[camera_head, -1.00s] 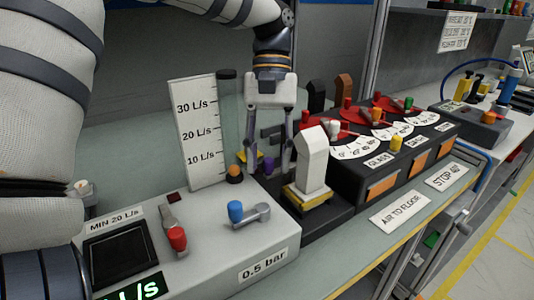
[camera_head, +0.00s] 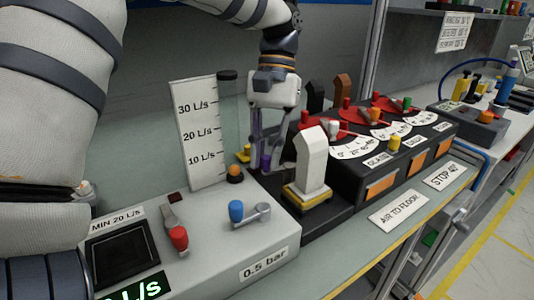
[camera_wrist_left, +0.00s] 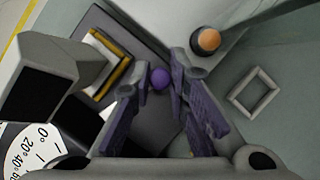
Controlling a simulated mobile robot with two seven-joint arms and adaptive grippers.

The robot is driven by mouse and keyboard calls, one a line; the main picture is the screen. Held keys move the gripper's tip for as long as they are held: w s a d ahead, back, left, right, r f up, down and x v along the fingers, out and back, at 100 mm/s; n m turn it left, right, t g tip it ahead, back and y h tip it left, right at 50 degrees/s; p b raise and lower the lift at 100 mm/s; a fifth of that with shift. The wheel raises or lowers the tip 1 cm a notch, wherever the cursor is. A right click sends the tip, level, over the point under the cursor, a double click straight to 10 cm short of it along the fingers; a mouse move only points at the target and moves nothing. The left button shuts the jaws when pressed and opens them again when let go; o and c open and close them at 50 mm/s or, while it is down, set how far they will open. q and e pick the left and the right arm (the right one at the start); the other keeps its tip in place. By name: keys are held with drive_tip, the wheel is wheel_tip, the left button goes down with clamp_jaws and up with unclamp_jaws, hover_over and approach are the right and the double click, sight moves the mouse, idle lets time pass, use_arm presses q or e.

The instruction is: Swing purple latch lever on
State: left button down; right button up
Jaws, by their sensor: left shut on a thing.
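In the left wrist view the round purple knob (camera_wrist_left: 160,78) sits between my fingertips. My left gripper (camera_head: 268,168) points down from above and is shut on the lever; its fingers also show in the wrist view (camera_wrist_left: 158,88). The lever's arm and pivot are hidden. My right gripper is not in view.
A white upright block (camera_head: 312,160) on a yellow-edged base stands just right of the gripper. A clear tube with a flow scale (camera_head: 198,135) stands behind. Red dials (camera_head: 377,118) lie to the right.

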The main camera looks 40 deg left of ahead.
use_arm(q)
drive_tip(key=m, duration=0.2)
drive_tip(key=w+a+m+y, duration=0.1)
drive_tip(key=shift+m, duration=0.4)
drive_tip(key=m+y, duration=0.1)
drive_tip(key=w+m, duration=0.1)
drive_tip(key=m, duration=0.1)
drive_tip(key=shift+w+a+m+y, duration=0.1)
drive_tip(key=shift+a+m+y, duration=0.2)
drive_tip(key=shift+a+y, duration=0.1)
drive_tip(key=m, duration=0.1)
drive_tip(key=w+m+y, duration=0.1)
drive_tip(key=m, duration=0.1)
drive_tip(key=shift+w+m, duration=0.15)
drive_tip(key=shift+m, duration=0.15)
drive_tip(key=shift+w+m+t+y, duration=0.3)
drive_tip(key=shift+w+m+y, duration=0.1)
drive_tip(key=shift+m, duration=0.65)
drive_tip(key=shift+w+m+t+y, duration=0.3)
drive_tip(key=shift+w+m, duration=0.05)
drive_tip(key=shift+m, duration=0.7)
drive_tip(key=c, duration=1.5)
unclamp_jaws()
drive_tip(key=shift+d, duration=0.1)
drive_tip(key=shift+c, duration=0.2)
drive_tip(key=v, duration=1.2)
